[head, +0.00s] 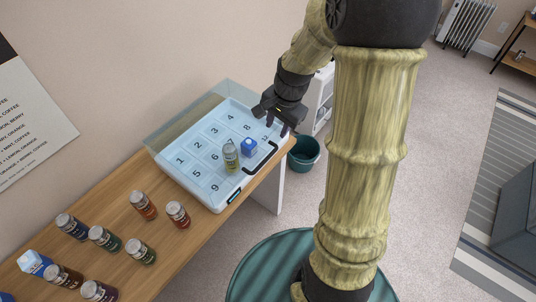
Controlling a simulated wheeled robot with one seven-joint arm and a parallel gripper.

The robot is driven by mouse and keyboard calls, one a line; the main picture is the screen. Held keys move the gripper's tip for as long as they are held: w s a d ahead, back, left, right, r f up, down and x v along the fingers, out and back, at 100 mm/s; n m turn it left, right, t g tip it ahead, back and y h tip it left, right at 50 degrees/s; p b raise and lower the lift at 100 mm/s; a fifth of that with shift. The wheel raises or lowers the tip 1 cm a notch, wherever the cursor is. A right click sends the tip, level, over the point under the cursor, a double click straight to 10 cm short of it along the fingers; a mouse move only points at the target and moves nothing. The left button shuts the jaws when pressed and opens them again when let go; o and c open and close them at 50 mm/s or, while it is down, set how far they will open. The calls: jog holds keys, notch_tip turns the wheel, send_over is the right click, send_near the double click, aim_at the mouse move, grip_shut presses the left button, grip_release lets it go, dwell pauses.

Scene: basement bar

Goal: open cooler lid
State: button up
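The cooler (218,208) is a shallow pale-blue box on the wooden counter, with numbered cells. A black bar handle (262,158) sits along its right front edge. A see-through pane (178,122) stands along the back edge; I cannot tell whether it is the raised lid or a fixed part. A bottle with yellowish contents (231,157) and a small blue carton (249,147) stand upright over the cells. My gripper (281,122) is at the cooler's far right corner, beyond the handle and apart from it. Its finger opening is too small and dark to judge.
Several bottles, such as an orange one (143,205) and a red one (178,215), and a blue-white carton (34,263) stand on the counter (190,252) at left. A teal bin (304,153) is on the floor beyond the counter's right end.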

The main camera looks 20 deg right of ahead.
aim_at(267, 158)
jog(key=w+f, duration=0.1)
jog(key=f, duration=0.4)
jog(key=a+f, duration=0.1)
jog(key=f, duration=0.5)
jog(key=w+a+f+p, duration=0.1)
jog(key=f, duration=0.4)
jog(key=shift+w+f, duration=0.3)
jog(key=shift+c, duration=0.4)
grip_shut()
